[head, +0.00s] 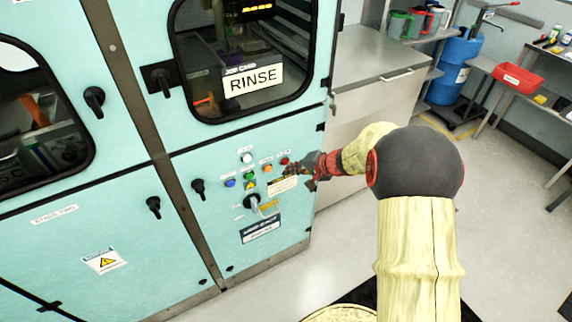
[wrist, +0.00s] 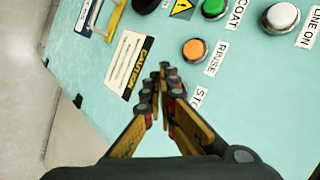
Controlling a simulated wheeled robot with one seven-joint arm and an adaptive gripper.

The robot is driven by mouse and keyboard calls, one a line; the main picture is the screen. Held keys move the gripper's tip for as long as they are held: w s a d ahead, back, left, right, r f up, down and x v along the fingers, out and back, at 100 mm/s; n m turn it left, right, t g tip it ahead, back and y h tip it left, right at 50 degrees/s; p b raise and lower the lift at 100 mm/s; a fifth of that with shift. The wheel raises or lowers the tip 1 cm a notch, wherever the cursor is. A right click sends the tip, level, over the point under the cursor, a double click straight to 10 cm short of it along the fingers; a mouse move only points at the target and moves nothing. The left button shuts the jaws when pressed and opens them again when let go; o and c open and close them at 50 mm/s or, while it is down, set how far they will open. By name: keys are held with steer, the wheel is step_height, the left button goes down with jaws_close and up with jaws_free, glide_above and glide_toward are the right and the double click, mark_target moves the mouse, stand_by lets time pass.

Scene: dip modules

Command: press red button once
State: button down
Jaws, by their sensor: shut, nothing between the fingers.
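The red button (head: 284,161) is at the right end of the button group on the teal machine panel in the head view. My gripper (head: 291,171) is shut and empty, with its tips close to the panel just below and beside the red button. In the wrist view my closed fingertips (wrist: 164,70) point at the panel left of a partly covered label starting "STO" (wrist: 198,98). The red button does not show there; my fingers seem to hide it. I cannot tell whether the tips touch the panel.
Nearby are an orange button (wrist: 195,49), a green button (wrist: 215,8), a white button (wrist: 282,17) and a caution label (wrist: 128,62). A blue button (head: 230,183) and a black knob (head: 251,202) sit left and below. A grey counter (head: 375,55) stands to the right.

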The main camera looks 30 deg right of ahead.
steer(key=shift+s+d+b, duration=0.1)
steer(key=shift+s+b, duration=0.7)
steer(key=shift+s, duration=1.7)
steer(key=s+a+r+n+g, duration=0.1)
steer(key=s+a+r+g, duration=0.25)
steer(key=s, duration=0.45)
steer(key=s+a+r+n+g, duration=0.2)
steer(key=s+a, duration=0.3)
steer(key=s, duration=0.3)
steer(key=s+a+r+n+h, duration=0.1)
steer(key=s+a+r+n, duration=0.1)
steer(key=r, duration=0.3)
steer(key=s+a+r+n+t+h, duration=0.1)
steer(key=s+a+r+n, duration=0.2)
steer(key=s+r, duration=0.1)
steer(key=s+a+r+n+t+h, duration=0.1)
steer(key=s+a+r+n+h, duration=0.1)
steer(key=r, duration=0.4)
steer(key=shift+s+a+r+n, duration=0.2)
steer(key=shift+s+n, duration=0.1)
steer(key=shift+s, duration=0.4)
